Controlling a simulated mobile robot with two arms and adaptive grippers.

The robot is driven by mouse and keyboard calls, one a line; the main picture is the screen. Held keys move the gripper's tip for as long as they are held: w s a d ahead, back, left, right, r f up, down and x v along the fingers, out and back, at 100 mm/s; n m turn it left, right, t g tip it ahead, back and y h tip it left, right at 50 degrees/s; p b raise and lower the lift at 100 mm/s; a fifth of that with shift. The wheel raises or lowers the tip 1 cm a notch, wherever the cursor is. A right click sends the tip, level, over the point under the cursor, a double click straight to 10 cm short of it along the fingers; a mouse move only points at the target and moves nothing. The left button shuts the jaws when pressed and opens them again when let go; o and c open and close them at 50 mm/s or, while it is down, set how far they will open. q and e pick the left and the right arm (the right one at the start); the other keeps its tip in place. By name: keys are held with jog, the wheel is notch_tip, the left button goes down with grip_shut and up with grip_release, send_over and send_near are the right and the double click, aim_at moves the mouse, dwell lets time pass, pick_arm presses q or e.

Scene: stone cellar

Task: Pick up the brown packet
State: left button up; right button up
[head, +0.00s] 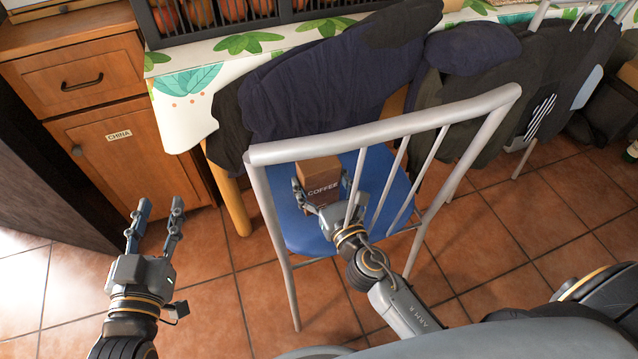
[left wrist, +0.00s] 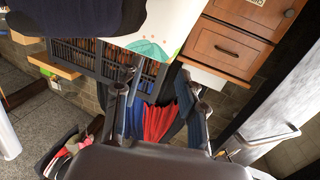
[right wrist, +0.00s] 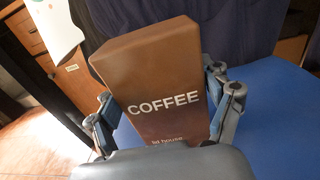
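The brown packet (head: 318,180) is a box-shaped pack lettered "COFFEE". It is at the blue seat of the chair (head: 290,224), behind the chair's metal backrest. My right gripper (head: 322,190) reaches it through the backrest bars, with one finger on each side. In the right wrist view the packet (right wrist: 160,75) fills the space between the fingers and leans a little. The fingers lie close against its sides, but firm contact is not clear. Its lower end is hidden by my gripper. My left gripper (head: 156,215) is open and empty, over the tiled floor left of the chair.
A table with a leaf-patterned cloth (head: 185,105) and dark clothing (head: 320,85) stands behind. A wooden cabinet (head: 115,130) is at left. The floor around my left gripper is clear.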

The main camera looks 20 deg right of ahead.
jog(key=c, duration=0.3)
jog(key=shift+c, duration=0.8)
jog(key=shift+r, duration=0.2)
